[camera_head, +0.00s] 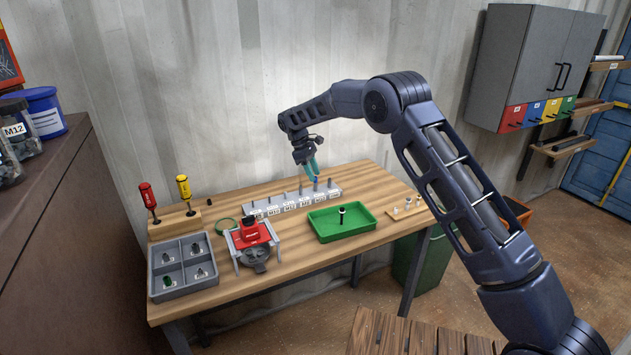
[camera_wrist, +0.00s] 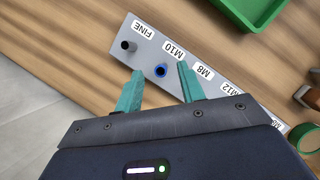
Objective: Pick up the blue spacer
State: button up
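The blue spacer (camera_wrist: 161,71) shows as a small blue ring with a dark centre on the grey labelled rack (camera_wrist: 147,62), near the M10 label. In the head view the spacer (camera_head: 316,184) is a small blue upright piece just below my fingertips. My gripper (camera_head: 312,170) points down over the right part of the rack. In the wrist view the teal fingers of my gripper (camera_wrist: 159,77) are apart with nothing held. The spacer lies in line with the gap between their tips, and neither finger visibly touches it. Its lower part is hidden from above.
A dark post (camera_wrist: 128,46) stands near the FINE label, left of the spacer. A green tray (camera_head: 342,222) holding a black-and-white piece is in front of the rack. A red fixture (camera_head: 250,235) and a grey divided bin (camera_head: 183,267) stand left. Bare wood lies behind the rack.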

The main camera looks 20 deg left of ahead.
jog(key=shift+d+f, duration=0.2)
jog(key=shift+f, duration=0.35)
grip_shut()
jog(key=shift+r, duration=0.1)
